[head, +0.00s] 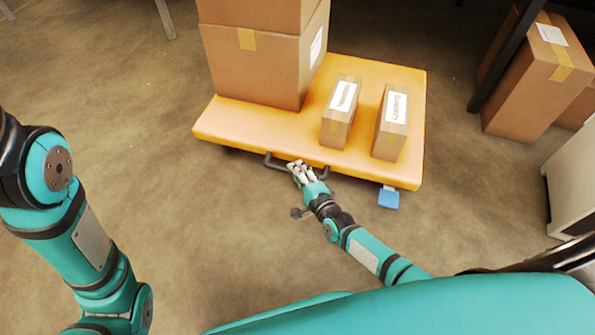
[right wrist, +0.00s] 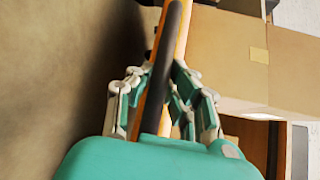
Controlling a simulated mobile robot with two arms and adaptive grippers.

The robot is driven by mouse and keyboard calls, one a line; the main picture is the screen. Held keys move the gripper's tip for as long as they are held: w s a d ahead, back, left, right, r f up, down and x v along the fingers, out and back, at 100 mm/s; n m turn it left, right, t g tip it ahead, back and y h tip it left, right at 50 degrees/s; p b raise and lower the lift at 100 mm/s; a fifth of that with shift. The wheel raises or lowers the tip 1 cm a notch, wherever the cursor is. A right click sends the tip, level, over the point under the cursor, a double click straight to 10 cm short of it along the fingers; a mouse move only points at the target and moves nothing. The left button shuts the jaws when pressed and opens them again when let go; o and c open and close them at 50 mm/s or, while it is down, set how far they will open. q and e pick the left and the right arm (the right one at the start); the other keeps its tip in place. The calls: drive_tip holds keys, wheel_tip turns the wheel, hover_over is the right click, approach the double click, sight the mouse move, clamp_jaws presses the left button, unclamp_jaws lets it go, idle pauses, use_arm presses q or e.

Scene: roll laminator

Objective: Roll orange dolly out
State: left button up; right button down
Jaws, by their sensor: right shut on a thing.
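The orange dolly (head: 262,117) stands on the floor ahead of me, a flat low platform loaded with boxes. A dark handle bar (head: 276,165) runs along its near edge. My right gripper (head: 299,170) is at this edge and shut on the handle. In the right wrist view, the fingers (right wrist: 165,95) close on both sides of the dark bar (right wrist: 160,75), with the orange edge beside it.
The dolly carries a large stacked carton (head: 255,70) and two small boxes, one (head: 342,112) left of the other (head: 391,122). Cartons (head: 535,85) stand by a dark post at the right, above a pale cabinet (head: 572,190). The floor (head: 215,230) before the dolly is clear.

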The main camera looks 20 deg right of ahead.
drive_tip(key=shift+s+a+f, duration=0.1)
drive_tip(key=shift+s+f, duration=0.15)
drive_tip(key=shift+s, duration=0.1)
drive_tip(key=c, duration=1.3)
unclamp_jaws()
drive_tip(key=shift+o, duration=0.3)
drive_tip(key=shift+w+r, duration=0.1)
drive_tip(key=v, duration=1.2)
drive_tip(key=shift+a, duration=0.1)
